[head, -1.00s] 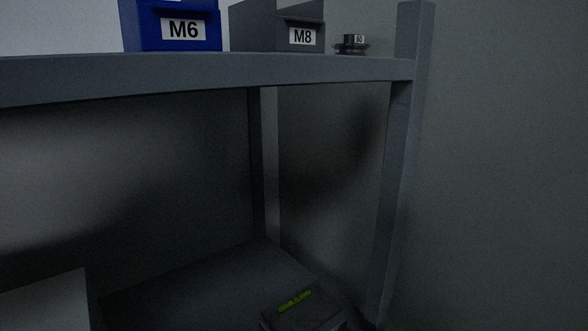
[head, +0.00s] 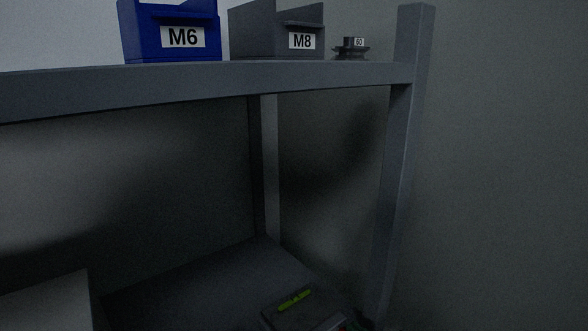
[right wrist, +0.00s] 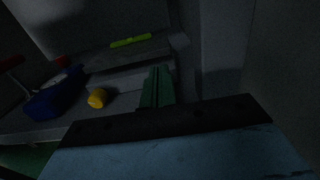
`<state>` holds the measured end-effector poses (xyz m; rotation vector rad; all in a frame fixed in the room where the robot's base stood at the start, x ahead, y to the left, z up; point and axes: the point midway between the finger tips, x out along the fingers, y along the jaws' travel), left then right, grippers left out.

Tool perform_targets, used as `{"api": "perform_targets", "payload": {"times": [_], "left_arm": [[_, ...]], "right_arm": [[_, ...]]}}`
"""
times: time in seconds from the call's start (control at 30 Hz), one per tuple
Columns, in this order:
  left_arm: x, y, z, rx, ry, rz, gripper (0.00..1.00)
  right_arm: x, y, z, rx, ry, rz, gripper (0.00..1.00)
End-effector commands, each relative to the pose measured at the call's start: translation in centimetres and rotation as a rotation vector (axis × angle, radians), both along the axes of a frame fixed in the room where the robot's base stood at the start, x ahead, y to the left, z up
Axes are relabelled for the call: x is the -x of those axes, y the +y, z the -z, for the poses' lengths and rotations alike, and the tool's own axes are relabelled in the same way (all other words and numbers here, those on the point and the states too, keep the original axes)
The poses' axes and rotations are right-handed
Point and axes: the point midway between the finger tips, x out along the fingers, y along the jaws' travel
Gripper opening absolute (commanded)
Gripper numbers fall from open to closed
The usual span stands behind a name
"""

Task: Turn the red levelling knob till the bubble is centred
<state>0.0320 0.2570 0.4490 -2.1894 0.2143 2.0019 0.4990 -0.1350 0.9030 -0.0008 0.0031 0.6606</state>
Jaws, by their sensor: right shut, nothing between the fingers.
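The yellow-green level vial (head: 294,301) lies on top of a dark block (head: 280,318) low in the head view; the bubble is too small to make out. In the right wrist view the vial (right wrist: 131,40) is beyond my right gripper (right wrist: 158,72), whose greenish fingers are shut and empty. In the head view, only a dim bit of what seems to be my right gripper (head: 352,323) shows at the bottom edge, beside the block. A small red part (right wrist: 62,61) shows at the left of the wrist view; I cannot tell whether it is the levelling knob. My left gripper is not in view.
A blue M6 bin (head: 150,40), a grey M8 bin (head: 262,42) and a dark spool-like part (head: 350,54) stand on the upper shelf (head: 200,84). A yellow rounded part (right wrist: 97,98) and a blue object (right wrist: 48,100) lie left of my right fingers. A post (head: 395,190) rises at the right.

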Motion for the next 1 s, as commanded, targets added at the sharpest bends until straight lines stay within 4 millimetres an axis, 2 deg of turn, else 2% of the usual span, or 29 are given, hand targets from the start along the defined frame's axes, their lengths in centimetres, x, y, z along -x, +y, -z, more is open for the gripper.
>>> {"api": "perform_targets", "payload": {"times": [0.5, 0.87, 1.0], "left_arm": [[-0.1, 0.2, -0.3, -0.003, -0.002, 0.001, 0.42], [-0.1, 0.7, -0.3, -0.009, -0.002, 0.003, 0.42], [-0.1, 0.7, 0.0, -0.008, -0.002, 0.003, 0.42]], "right_arm": [[4.3, -3.3, -0.1, -0.001, -0.002, -0.001, 0.0], [4.7, -3.6, -0.1, -0.001, -0.003, -0.002, 0.0], [4.4, -3.3, 0.3, 0.061, -0.017, -0.004, 0.0]]}}
